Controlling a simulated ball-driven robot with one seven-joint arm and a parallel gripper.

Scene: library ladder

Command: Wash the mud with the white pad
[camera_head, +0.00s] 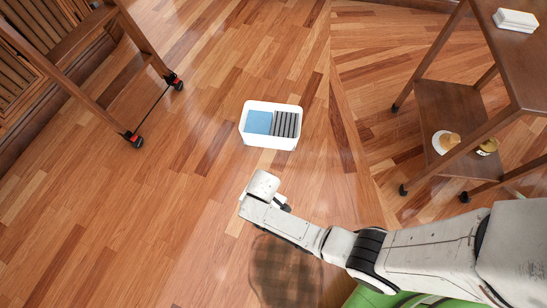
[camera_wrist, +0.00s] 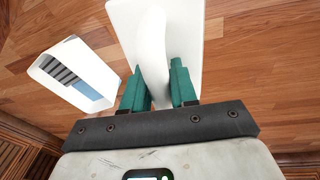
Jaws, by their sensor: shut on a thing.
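My gripper (camera_wrist: 157,80) is shut on the upright white handle of a white pad (camera_wrist: 187,30), with one green finger on each side. The pad's flat plate spreads beyond the fingers in the wrist view. Its underside is hidden, and I cannot tell its height above the floor. In the head view my arm's end is below the white tub and largely hides what it holds. A dark brown, blotchy patch (camera_head: 283,272), which may be the mud, lies on the floor below my forearm, partly covered by it.
The white tub (camera_head: 268,141) on the floor has a blue part and a grey ribbed part; the wrist view also shows it (camera_wrist: 56,84). A wooden ladder (camera_head: 92,45) on wheels stands upper left. A wooden shelf table (camera_head: 445,105) stands right. Floor between is clear.

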